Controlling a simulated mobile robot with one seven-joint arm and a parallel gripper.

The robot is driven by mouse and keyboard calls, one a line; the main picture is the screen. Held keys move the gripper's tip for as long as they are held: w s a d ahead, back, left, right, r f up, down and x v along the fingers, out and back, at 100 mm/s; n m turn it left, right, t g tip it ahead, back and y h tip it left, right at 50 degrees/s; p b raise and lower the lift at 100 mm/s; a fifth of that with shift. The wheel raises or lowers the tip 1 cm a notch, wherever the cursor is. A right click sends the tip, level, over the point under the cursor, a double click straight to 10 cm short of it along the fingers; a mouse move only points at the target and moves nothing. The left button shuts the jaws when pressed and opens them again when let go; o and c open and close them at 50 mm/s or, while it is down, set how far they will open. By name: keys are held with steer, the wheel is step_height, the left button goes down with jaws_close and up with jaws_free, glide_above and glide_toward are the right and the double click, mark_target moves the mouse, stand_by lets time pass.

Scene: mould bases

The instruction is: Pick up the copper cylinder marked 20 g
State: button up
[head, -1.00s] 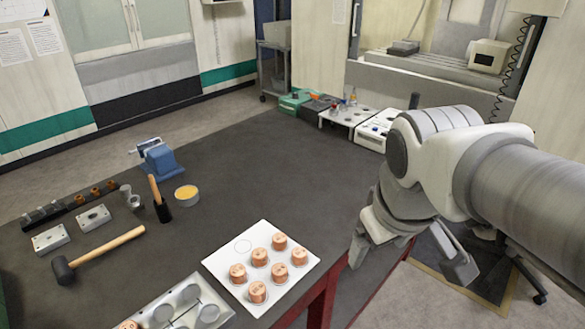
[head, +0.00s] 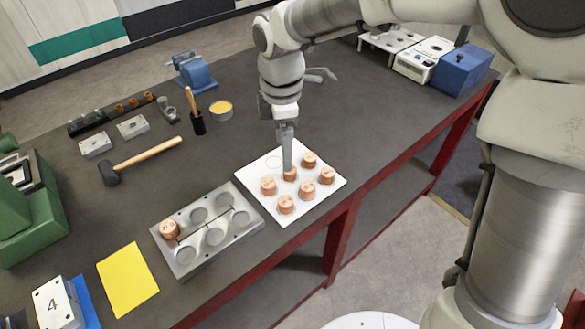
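Several small copper cylinders stand upright on a white board (head: 257,172). Their top marks are too small to read, so I cannot tell which is 20 g. My gripper (head: 288,168) points straight down, its tip at the back-middle copper cylinder (head: 290,175). The fingers overlap edge-on, and I cannot tell whether they grip it. Other cylinders stand around it: back (head: 309,160), right (head: 327,176), left (head: 268,187), middle (head: 307,190) and front (head: 286,205). One more copper cylinder (head: 169,229) sits in the left end of a grey metal plate (head: 180,262) with round hollows.
A mallet (head: 150,155), a blue vise (head: 195,72), a yellow-filled tin (head: 221,109) and metal blocks (head: 96,145) lie to the left. A yellow sheet (head: 127,279) lies at the front left. A blue box (head: 462,68) stands at the right. The table (head: 350,120) right of the board is clear.

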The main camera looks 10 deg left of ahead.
glide_above(286, 201)
step_height(286, 201, down, 12)
steer(key=shift+w+a+r+b, duration=0.1)
steer(key=shift+w+b, duration=0.05)
steer(key=shift+b, duration=0.2)
steer(key=shift+f, duration=2.75)
jaws_close()
